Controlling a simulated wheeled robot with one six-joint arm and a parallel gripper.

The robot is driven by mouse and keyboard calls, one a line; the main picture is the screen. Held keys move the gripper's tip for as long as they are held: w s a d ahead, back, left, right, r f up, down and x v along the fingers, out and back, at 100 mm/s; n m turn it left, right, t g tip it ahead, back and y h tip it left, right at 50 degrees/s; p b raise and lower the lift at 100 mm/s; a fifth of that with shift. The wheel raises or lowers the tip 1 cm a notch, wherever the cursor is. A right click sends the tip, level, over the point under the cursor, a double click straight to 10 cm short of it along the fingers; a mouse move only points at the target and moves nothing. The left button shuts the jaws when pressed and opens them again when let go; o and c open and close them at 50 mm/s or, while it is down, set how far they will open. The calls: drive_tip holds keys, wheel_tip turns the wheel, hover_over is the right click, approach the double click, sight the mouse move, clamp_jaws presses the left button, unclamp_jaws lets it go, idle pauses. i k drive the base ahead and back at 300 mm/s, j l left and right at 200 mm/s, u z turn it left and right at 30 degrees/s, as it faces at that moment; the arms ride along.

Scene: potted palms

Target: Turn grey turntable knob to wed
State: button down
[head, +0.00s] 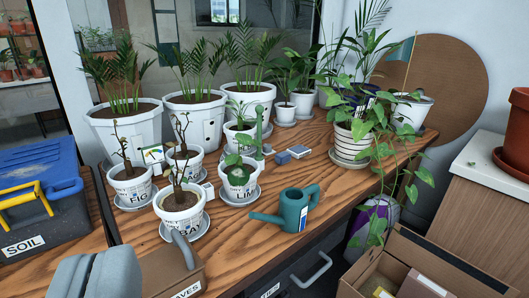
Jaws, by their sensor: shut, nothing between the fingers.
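I cannot make out a turntable knob or the word wed. Several white pots stand on grey round saucers on the wooden table; the pot marked BAY (179,219) is nearest, on a grey saucer (197,231). The pots marked FIG (131,189) and LIM (239,186) are behind it. A small pale piece (209,191) sits between BAY and LIM; its markings are too small to read. My gripper (118,262) seems to be the grey blocky pair at the lower left, fingers together and empty, low in front of the table and apart from the pots.
A teal watering can (296,211) stands at the table's front. Large palm pots (192,119) line the back. A blue SOIL bin (38,205) is at left, a LEAVES box (172,275) below, and an open carton (440,255) at lower right. Trailing leaves hang over the right edge.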

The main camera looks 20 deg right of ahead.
sight(267, 148)
drive_tip(key=i+l, duration=0.25)
drive_tip(key=i, duration=0.15)
drive_tip(key=i+l+z, duration=0.1)
drive_tip(key=i+l, duration=0.15)
drive_tip(key=i, duration=0.2)
drive_tip(key=i+l, duration=0.25)
drive_tip(key=i, duration=0.2)
